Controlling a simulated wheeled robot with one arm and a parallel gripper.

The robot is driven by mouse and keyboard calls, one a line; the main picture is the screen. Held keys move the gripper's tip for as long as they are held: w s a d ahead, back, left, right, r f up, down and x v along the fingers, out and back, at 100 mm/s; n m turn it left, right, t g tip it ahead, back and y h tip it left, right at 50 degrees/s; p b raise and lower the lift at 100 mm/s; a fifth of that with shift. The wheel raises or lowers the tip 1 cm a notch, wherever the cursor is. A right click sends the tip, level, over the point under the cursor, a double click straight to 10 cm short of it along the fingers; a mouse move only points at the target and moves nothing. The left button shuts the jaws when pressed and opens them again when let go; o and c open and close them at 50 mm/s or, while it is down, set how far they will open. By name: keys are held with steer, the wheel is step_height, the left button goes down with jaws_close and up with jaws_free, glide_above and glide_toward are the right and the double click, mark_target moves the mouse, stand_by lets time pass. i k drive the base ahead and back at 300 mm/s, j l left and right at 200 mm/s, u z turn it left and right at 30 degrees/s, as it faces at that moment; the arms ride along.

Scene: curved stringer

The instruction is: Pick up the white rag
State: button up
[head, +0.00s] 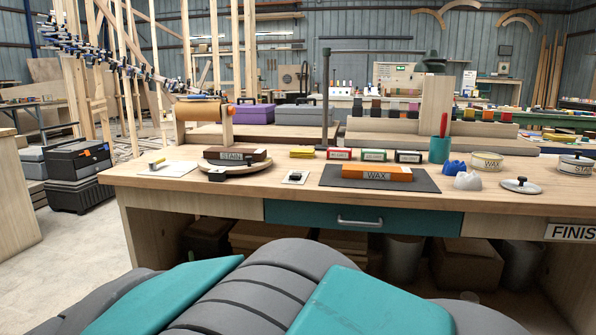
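The white rag (468,181) is a small crumpled heap on the right part of the wooden workbench (290,196). A blue crumpled rag (454,167) lies just behind it and to its left. My gripper is not in view. Grey and teal parts of my own body fill the bottom of the head view, in front of the bench.
Left of the white rag are a dark mat (345,182) with an orange WAX block (377,173) and a teal cup (439,150). A teal drawer (362,218) is in the bench front.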

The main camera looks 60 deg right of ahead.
mark_target(464, 181)
steer(key=z, duration=3.4)
steer(key=i+j+z, duration=0.1)
steer(key=j+z, duration=0.5)
steer(key=z, duration=0.2)
steer(key=j+z, duration=0.4)
steer(key=l, duration=0.1)
